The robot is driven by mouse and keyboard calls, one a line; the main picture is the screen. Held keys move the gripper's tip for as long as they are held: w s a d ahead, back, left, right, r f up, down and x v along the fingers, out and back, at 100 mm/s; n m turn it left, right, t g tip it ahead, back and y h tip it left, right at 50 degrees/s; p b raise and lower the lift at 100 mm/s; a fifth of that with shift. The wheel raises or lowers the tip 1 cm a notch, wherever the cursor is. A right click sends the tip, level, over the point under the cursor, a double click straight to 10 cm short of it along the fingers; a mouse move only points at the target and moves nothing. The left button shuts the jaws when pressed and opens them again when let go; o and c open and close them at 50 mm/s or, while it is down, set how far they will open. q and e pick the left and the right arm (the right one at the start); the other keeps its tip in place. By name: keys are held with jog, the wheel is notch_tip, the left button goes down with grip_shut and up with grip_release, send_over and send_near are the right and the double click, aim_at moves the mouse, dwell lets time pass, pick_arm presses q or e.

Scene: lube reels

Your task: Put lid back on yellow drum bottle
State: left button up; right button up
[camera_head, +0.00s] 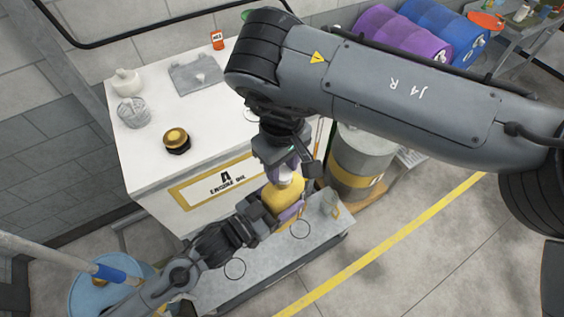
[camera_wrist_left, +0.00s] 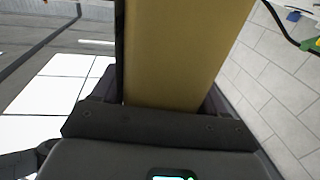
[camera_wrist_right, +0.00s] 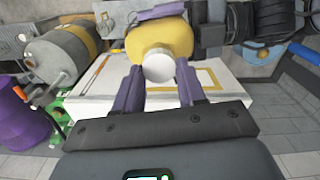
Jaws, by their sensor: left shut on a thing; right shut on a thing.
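The yellow drum bottle (camera_head: 284,196) is held above the low grey bench, in front of the white cabinet. My left gripper (camera_head: 268,206) is shut on it from the lower left. In the left wrist view its yellow side (camera_wrist_left: 180,50) fills the space between the fingers. My right gripper (camera_head: 288,168) is above the bottle and shut on the white lid (camera_head: 286,176). In the right wrist view the white lid (camera_wrist_right: 159,66) sits between the purple fingertips, in line with the bottle's top (camera_wrist_right: 155,38). I cannot tell whether the lid is seated on the neck.
The white cabinet (camera_head: 150,90) carries a glass jar (camera_head: 133,112), a white jug (camera_head: 127,82), a black-and-gold cap (camera_head: 176,139) and a grey tray (camera_head: 196,74). A grey drum (camera_head: 358,160) stands right of the bottle. A blue barrel (camera_head: 95,290) is at lower left.

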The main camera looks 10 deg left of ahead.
pick_arm(q)
jog(key=shift+r, duration=0.1)
pick_arm(e)
jog(key=shift+f, duration=0.3)
pick_arm(q)
grip_shut()
pick_arm(e)
jog(key=m, duration=0.4)
jog(key=shift+d+m, duration=0.1)
jog(key=shift+m, duration=0.2)
jog(key=m, duration=0.5)
jog(key=shift+d+m, duration=0.1)
jog(key=shift+m, duration=0.2)
jog(key=o, duration=1)
jog(key=shift+r, duration=2.2)
